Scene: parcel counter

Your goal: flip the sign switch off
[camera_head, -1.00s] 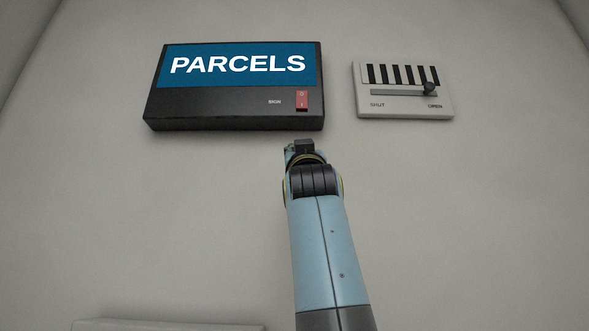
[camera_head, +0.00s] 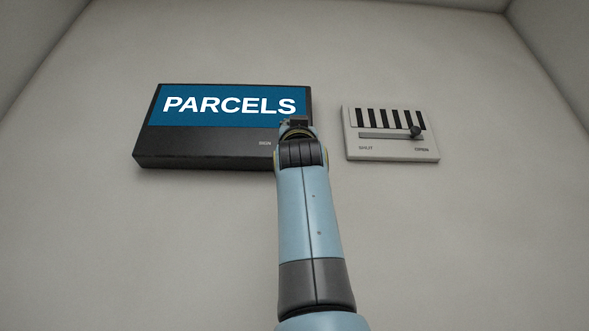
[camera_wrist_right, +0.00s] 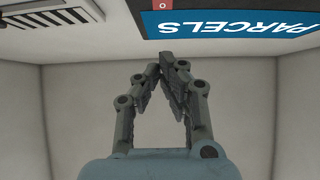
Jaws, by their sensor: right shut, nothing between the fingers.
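The sign box (camera_head: 210,149) is black with a blue panel reading PARCELS (camera_head: 230,106), mounted on the wall. In the head view my right gripper (camera_head: 297,121) is in front of the box's lower right part and hides the switch. In the right wrist view the gripper (camera_wrist_right: 168,60) is shut with its fingertips together and nothing between them. The red switch (camera_wrist_right: 163,5) shows at that view's top edge, just beyond the fingertips, with a 0 mark on it. Most of the switch is cut off, and I cannot tell whether the fingertips touch it. My left gripper is not in view.
A white vent panel (camera_head: 390,153) with a slider knob (camera_head: 416,131) at its OPEN end is on the wall to the right of the sign. It also shows at the top left of the right wrist view (camera_wrist_right: 90,14). The wall below both is bare.

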